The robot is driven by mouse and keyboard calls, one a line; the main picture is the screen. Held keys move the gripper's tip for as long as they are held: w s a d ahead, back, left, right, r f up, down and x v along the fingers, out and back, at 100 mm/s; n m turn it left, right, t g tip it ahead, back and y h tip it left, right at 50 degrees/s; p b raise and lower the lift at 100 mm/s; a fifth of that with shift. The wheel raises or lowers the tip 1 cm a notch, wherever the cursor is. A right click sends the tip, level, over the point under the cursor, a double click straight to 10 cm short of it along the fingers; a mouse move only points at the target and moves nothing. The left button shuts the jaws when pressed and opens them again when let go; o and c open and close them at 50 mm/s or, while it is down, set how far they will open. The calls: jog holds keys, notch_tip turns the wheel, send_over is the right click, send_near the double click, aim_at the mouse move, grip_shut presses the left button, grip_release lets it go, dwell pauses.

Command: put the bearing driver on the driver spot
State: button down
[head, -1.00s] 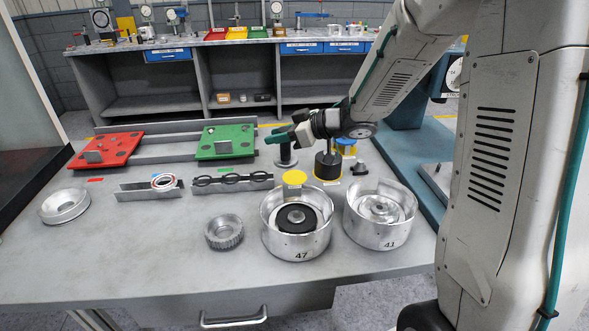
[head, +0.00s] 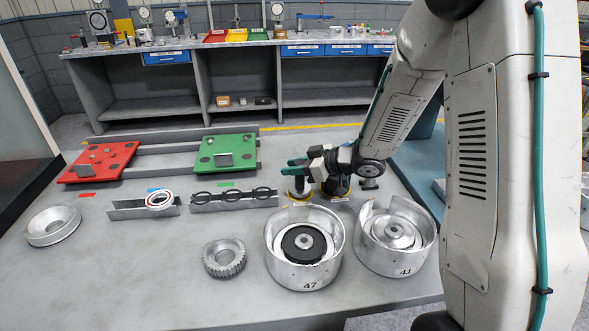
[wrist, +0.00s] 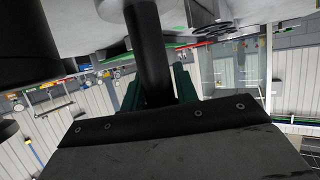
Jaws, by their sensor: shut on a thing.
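My gripper (head: 297,170) with green fingers is shut on the bearing driver (head: 299,185), a dark upright handle with a pale round foot. In the wrist view the black handle (wrist: 150,55) runs between the green fingers, with its pale foot (wrist: 113,8) at the top edge. The driver is over a yellow round spot (head: 302,196), whose edge shows around the foot. I cannot tell whether the foot touches it. The spot lies behind the drum marked 47, and the driver covers much of it.
Metal drums 47 (head: 303,270) and 41 (head: 394,258) are in front. A gear (head: 224,258), a ring (head: 53,225), bearing holders (head: 235,201), and red (head: 97,163) and green pallets (head: 228,151) lie left.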

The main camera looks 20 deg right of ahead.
jog(key=shift+f, duration=0.3)
jog(key=c, duration=1.1)
grip_release()
jog(key=shift+f, duration=0.15)
